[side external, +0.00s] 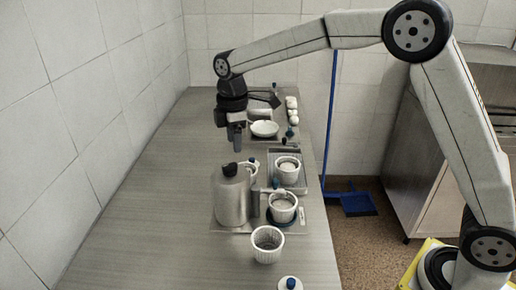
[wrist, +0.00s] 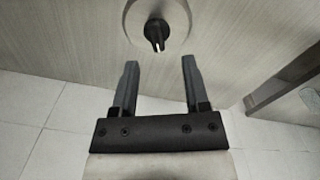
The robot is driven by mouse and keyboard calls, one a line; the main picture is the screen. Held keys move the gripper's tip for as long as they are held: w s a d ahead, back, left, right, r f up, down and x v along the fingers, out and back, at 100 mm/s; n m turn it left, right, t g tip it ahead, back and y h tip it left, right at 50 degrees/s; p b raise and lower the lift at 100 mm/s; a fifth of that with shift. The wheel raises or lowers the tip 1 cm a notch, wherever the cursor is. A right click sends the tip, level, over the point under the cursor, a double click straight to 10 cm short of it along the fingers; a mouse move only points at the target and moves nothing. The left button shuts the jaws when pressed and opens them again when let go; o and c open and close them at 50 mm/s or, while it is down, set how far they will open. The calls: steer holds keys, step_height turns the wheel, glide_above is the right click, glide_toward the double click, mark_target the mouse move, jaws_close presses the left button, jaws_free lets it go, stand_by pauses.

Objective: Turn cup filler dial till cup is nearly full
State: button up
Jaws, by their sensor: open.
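The cup filler looks like a silver canister (side external: 232,197) with a black dial (side external: 229,170) on top. The wrist view shows the dial (wrist: 157,33) on the round silver top (wrist: 180,22), just beyond my fingertips. My gripper (side external: 237,149) is open and empty, pointing down above the dial and apart from it. Its two fingers are spread in the wrist view (wrist: 160,65). A white ribbed cup (side external: 283,208) stands on a dark blue round base right of the canister. Its fill level is too small to tell.
Another ribbed cup (side external: 267,246) stands in front. A cup (side external: 288,170) sits on a metal tray behind, and a white bowl (side external: 264,129) is farther back. A blue-knobbed lid (side external: 290,284) lies at the front edge. The left of the counter (side external: 150,200) is clear.

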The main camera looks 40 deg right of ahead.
mark_target(230, 164)
steer(key=shift+w+a+r+n, duration=0.35)
steer(key=shift+w+a+n, duration=0.15)
steer(key=shift+w+n, duration=0.1)
steer(key=shift+f, duration=0.1)
steer(key=shift+f, duration=3.8)
steer(key=shift+c, duration=0.2)
jaws_close()
